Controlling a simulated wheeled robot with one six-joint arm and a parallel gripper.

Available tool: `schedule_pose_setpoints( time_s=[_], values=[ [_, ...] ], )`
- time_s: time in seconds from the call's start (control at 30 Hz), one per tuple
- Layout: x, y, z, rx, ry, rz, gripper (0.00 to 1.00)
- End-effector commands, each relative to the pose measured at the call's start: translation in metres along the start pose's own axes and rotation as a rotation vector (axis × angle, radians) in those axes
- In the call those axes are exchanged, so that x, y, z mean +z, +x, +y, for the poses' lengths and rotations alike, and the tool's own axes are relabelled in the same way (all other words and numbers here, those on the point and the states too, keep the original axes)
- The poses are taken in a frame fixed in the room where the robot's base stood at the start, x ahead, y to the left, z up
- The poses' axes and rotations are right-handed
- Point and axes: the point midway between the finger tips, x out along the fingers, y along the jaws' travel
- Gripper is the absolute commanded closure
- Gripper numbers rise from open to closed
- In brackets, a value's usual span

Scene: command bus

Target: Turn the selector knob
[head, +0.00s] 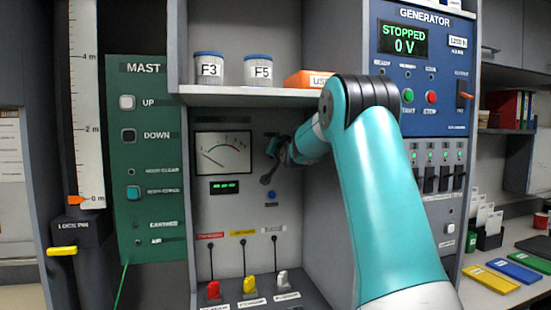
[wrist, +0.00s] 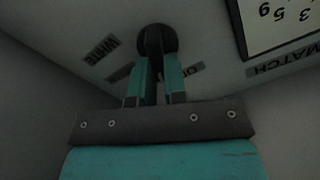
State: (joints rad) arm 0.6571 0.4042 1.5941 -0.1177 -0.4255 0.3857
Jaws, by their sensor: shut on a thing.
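The selector knob (wrist: 155,38) is dark and round, on a pale panel in the wrist view. My gripper (wrist: 159,62) has its two teal fingers close together on the knob, shut on it. Labels lie around the knob, upside down in this view; one (wrist: 100,50) seems to read WHITE, and another is partly hidden by the fingers. In the head view my teal arm reaches into the grey recess, with my gripper (head: 269,163) in front of its back wall. I cannot make out the knob there.
A framed display (wrist: 280,22) with digits and a MATCH label (wrist: 285,62) sit beside the knob. A gauge (head: 223,153) is left of my gripper, with plugs (head: 249,285) below. A shelf (head: 250,92) with jars is above. The generator panel (head: 424,65) stands right.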

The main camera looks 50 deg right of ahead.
Motion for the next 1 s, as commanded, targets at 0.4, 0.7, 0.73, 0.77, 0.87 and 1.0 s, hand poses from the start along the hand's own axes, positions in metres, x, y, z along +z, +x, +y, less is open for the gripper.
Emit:
schedule_pose_setpoints(
  time_s=[0.4, 0.7, 0.73, 0.77, 0.87, 1.0],
  values=[
    [0.0045, -0.0001, 0.0063, 0.0, 0.395, -0.001, 1.0],
    [0.0061, 0.0, 0.009, 0.001, 0.68, -0.002, 1.0],
    [0.0062, 0.0, 0.0091, 0.001, 0.709, -0.001, 1.0],
    [0.0062, 0.0, 0.0093, 0.0, 0.737, -0.001, 1.0],
    [0.0069, 0.0, 0.0101, 0.001, 0.832, -0.002, 1.0],
    [0.0082, -0.0001, 0.011, 0.001, 0.966, -0.002, 1.0]
  ],
)
